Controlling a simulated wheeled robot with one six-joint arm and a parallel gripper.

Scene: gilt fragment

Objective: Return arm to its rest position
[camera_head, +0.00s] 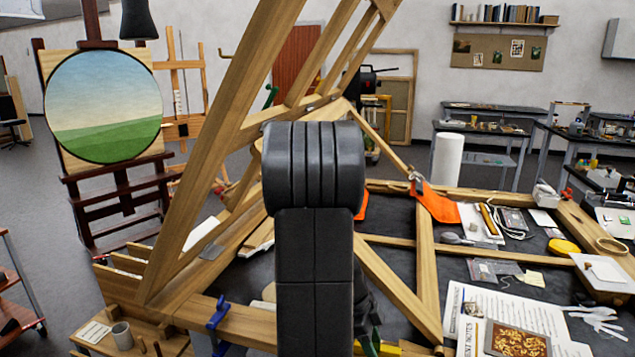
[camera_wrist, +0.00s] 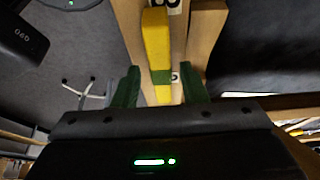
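My arm (camera_head: 315,230) stands upright in the middle of the head view, its black links in front of the wooden frame. It hides much of the table behind it. In the wrist view my gripper (camera_wrist: 160,72) has its two green fingers spread apart. A yellow bar with a green band (camera_wrist: 155,35) shows beyond and between the fingers, with gaps on both sides. It lies along pale wooden pieces. I see nothing held. The gripper cannot be made out clearly in the head view.
A large slanted wooden frame (camera_head: 225,130) rises close to the left of my arm. The worktable's wooden beam (camera_head: 424,265) runs to the right, with papers (camera_head: 500,312), white gloves (camera_head: 597,318) and small tools around. A round landscape painting (camera_head: 103,107) stands on an easel at left.

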